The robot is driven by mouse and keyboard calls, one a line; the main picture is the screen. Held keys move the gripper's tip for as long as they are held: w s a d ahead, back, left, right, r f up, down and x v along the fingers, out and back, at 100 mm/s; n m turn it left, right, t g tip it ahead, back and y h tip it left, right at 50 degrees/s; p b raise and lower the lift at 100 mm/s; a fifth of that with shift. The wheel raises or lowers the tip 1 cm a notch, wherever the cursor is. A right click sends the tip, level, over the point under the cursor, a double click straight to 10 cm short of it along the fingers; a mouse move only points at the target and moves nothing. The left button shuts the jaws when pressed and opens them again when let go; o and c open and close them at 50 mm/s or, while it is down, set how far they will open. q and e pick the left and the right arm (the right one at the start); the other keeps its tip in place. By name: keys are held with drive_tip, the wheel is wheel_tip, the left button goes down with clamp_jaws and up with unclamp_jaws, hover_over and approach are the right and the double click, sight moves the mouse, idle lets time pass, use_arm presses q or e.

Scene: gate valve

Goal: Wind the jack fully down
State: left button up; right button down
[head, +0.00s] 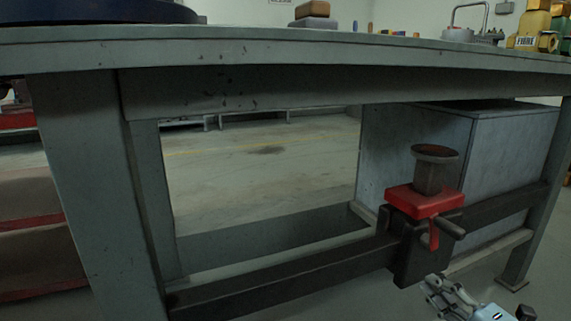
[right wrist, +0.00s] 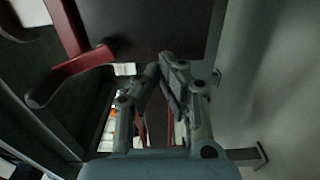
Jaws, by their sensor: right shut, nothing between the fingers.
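The jack (head: 424,201) has a red top plate and a short dark column with a round rusty-brown cap; the column stands raised above the plate. Its dark body (head: 410,255) sits at the bench's lower rail. A crank with a red arm (head: 434,239) and a dark grip (head: 451,229) is on its front. In the right wrist view the red crank arm (right wrist: 83,63) and dark grip (right wrist: 45,88) lie left of the fingers. My right gripper (head: 432,286) is shut and empty, below and right of the crank, apart from it. My left gripper is out of view.
A grey workbench (head: 300,50) stands over the jack, with a leg (head: 90,190) at left. A dark rail (head: 300,284) runs low across. A grey cabinet (head: 410,140) stands behind the jack. Open floor shows under the bench.

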drive_tip(key=p+v, duration=0.1)
drive_tip(key=v, duration=0.7)
drive_tip(key=shift+p, duration=0.3)
drive_tip(key=shift+s, duration=0.1)
idle(0.3)
